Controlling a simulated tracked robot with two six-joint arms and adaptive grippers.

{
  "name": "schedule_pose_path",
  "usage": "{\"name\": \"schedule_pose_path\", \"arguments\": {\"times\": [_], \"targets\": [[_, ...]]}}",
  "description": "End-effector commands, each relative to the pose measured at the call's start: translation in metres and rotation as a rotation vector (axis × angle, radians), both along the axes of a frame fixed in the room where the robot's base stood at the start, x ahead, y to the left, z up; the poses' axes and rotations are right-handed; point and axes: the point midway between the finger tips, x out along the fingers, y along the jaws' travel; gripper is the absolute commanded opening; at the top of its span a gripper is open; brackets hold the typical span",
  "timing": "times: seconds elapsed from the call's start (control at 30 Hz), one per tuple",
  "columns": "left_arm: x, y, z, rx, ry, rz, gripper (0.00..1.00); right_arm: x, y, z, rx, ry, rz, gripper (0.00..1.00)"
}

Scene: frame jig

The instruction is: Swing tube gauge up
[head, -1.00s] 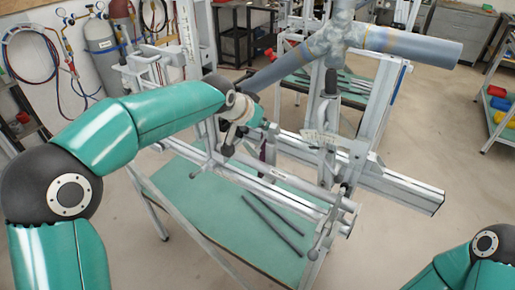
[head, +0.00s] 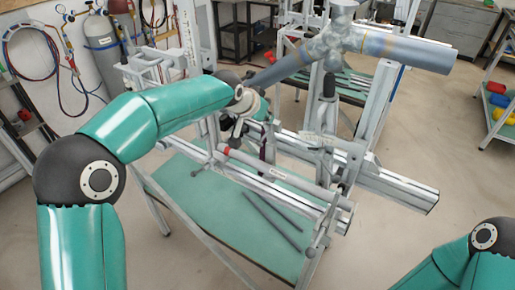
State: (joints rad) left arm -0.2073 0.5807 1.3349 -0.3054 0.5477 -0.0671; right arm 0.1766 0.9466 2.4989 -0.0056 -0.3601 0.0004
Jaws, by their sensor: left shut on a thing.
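The tube gauge (head: 280,174) appears as a pale grey tube with a red end, lying low and slanted along the jig rails. Its red end is at the left, and its right end is near an upright at the jig's front. My left gripper (head: 234,140) reaches down at the red end and is shut, apparently on the tube gauge; the fingertips are small and partly hidden. My right gripper is outside the head view; only part of my right arm shows at the lower right.
The silver jig rail (head: 395,186) juts out to the right. A grey-blue tube (head: 410,50) with a blotchy joint crosses above the jig. Two dark rods (head: 272,222) lie on the green bench top (head: 225,205). The floor to the right is open.

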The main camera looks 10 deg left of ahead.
Motion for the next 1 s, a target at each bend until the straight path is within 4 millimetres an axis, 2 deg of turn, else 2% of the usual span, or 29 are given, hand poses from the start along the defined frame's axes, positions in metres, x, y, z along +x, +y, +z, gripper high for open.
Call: {"name": "schedule_pose_path", "arguments": {"times": [0.03,0.3,0.73,1.0], "targets": [[0.004,0.002,0.007,0.0,-0.009,0.004,0.0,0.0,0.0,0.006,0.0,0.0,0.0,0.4],[0.018,-0.004,0.011,0.0,-0.009,0.004,0.0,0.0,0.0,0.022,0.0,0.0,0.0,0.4],[0.021,-0.005,0.01,-0.001,-0.01,0.004,0.0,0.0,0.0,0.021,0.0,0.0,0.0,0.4],[0.036,-0.01,0.012,0.0,-0.012,0.005,0.0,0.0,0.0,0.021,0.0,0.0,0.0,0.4]]}}
